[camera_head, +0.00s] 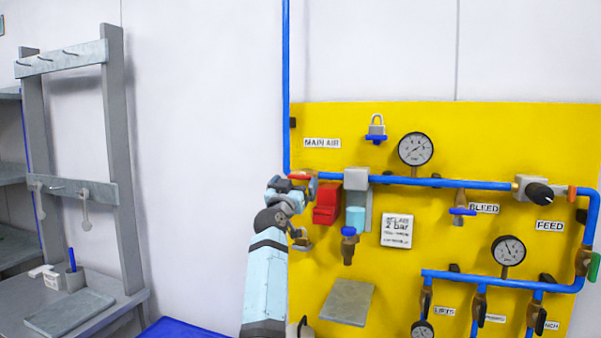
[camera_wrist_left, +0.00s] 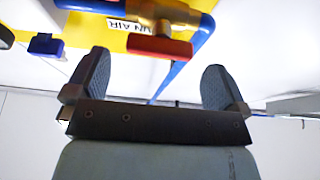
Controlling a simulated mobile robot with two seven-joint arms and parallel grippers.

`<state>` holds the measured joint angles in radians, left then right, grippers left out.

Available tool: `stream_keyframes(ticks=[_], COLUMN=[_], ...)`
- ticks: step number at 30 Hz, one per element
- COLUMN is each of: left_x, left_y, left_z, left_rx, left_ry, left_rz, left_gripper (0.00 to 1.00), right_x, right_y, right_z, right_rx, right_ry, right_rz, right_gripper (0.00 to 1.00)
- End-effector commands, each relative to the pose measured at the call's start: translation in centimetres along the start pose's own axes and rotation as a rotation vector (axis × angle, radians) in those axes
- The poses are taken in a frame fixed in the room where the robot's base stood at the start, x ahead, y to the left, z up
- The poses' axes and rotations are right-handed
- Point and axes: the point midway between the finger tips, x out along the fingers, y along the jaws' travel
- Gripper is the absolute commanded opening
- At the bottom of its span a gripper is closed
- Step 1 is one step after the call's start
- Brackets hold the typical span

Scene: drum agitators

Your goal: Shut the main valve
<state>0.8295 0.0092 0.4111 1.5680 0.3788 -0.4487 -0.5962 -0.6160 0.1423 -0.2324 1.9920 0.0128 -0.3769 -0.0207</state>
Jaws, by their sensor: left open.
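The main valve's red handle (camera_head: 299,176) sits on the blue pipe near its corner, left of the MAIN AIR label (camera_head: 322,143). In the left wrist view the red handle (camera_wrist_left: 160,48) lies roughly along the pipe, in front of a brass valve body (camera_wrist_left: 158,12). My left gripper (camera_head: 292,186) is at the valve and partly hides it. In the left wrist view its two fingers (camera_wrist_left: 156,72) are spread apart, with the handle ahead between them; I cannot tell whether they touch it. My right gripper is not in view.
A red block (camera_head: 327,204) and a filter bowl (camera_head: 356,218) hang just right of my gripper. A grey rack (camera_head: 78,120) stands left; the wall between is bare.

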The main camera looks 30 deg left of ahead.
Motion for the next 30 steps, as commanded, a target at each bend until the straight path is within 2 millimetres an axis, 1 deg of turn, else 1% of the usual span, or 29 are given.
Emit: stream_keyframes(ticks=[1,3,7,12,19,20,21,23,24,26,30], left_x=[1.1,2.2,3.6,4.4,4.4,4.4,4.4,4.4,4.4,4.4,4.4], left_y=[0.0,0.0,0.0,0.0,0.0,0.0,0.0,0.0,0.0,0.0,0.0], left_z=[-0.2,-0.2,-0.1,0.0,0.1,0.1,0.1,0.1,0.1,0.1,0.1], left_rx=[0.0,-0.002,-0.001,0.001,0.001,0.001,0.001,0.001,0.0,0.0,0.003], left_ry=[-0.002,0.0,0.0,-0.001,0.0,0.0,0.0,0.0,0.0,0.0,-0.001], left_rz=[0.001,0.0,0.0,0.0,0.0,0.0,0.0,0.0,0.0,0.0,0.001], left_gripper=[1.0,1.0,1.0,1.0,1.0,0.98,0.89,0.75,0.66,0.53,0.53], right_x=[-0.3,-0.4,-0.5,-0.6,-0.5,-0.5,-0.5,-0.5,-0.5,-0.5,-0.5], right_y=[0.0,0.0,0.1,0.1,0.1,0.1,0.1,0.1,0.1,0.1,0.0], right_z=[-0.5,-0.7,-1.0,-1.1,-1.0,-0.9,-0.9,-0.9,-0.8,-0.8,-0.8], right_rx=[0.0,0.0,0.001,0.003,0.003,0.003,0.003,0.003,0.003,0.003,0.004], right_ry=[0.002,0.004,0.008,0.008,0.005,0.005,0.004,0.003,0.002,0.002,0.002], right_rz=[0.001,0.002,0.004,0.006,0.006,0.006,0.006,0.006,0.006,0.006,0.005], right_gripper=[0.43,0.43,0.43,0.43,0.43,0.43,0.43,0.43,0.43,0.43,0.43])
